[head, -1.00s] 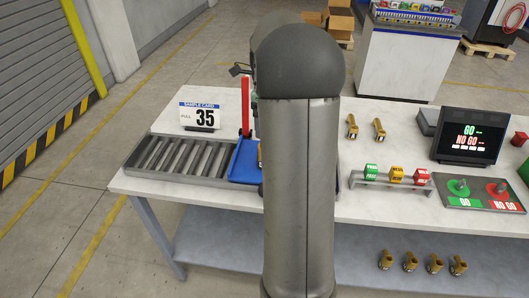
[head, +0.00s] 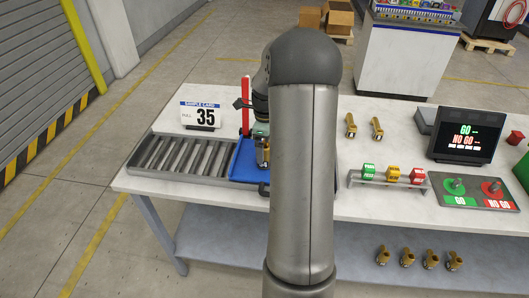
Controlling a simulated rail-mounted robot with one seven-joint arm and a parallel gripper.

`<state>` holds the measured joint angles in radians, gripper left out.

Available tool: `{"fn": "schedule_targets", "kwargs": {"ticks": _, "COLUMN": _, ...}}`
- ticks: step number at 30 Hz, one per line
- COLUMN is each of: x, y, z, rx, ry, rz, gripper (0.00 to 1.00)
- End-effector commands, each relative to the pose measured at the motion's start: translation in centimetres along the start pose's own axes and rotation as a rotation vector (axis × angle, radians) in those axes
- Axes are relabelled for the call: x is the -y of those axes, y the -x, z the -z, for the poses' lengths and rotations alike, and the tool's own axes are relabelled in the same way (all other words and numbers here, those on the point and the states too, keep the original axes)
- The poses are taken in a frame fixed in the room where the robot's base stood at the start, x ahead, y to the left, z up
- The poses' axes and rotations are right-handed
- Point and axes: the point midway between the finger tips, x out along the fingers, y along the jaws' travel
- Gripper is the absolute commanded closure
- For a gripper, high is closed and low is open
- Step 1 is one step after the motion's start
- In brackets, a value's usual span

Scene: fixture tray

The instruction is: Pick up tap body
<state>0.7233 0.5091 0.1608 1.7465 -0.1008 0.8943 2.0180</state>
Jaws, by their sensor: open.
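A brass tap body (head: 265,154) shows in the blue tray (head: 242,167) left of my arm, partly hidden by my gripper and arm. My gripper (head: 262,163) is open and points down over the blue tray, right at this tap body. Whether the fingers are around it or only above it I cannot tell. Two more brass tap bodies (head: 351,126) (head: 377,129) lie on the table right of my arm. Several others (head: 406,257) stand on the lower shelf.
A red upright (head: 246,105) stands close behind the gripper. Coloured blocks on a stand (head: 393,173), a GO/NO GO screen (head: 467,137) and a gauge plate (head: 472,203) are at the right.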

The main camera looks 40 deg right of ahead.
Motion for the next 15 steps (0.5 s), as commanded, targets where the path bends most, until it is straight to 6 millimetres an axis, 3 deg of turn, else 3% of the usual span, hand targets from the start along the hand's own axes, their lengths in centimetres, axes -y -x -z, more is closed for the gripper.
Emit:
{"fn": "schedule_targets", "kwargs": {"ticks": 2, "x": 0.01, "y": 0.01, "z": -0.01, "rx": 0.000, "ry": 0.000, "rz": 0.000, "gripper": 0.03}}
{"fn": "schedule_targets", "kwargs": {"ticks": 9, "x": 0.01, "y": 0.04, "z": -0.03, "rx": 0.000, "ry": 0.001, "rz": 0.000, "gripper": 0.68}}
{"fn": "schedule_targets", "kwargs": {"ticks": 15, "x": 0.06, "y": 0.17, "z": -0.05, "rx": 0.001, "ry": 0.001, "rz": 0.003, "gripper": 0.68}}
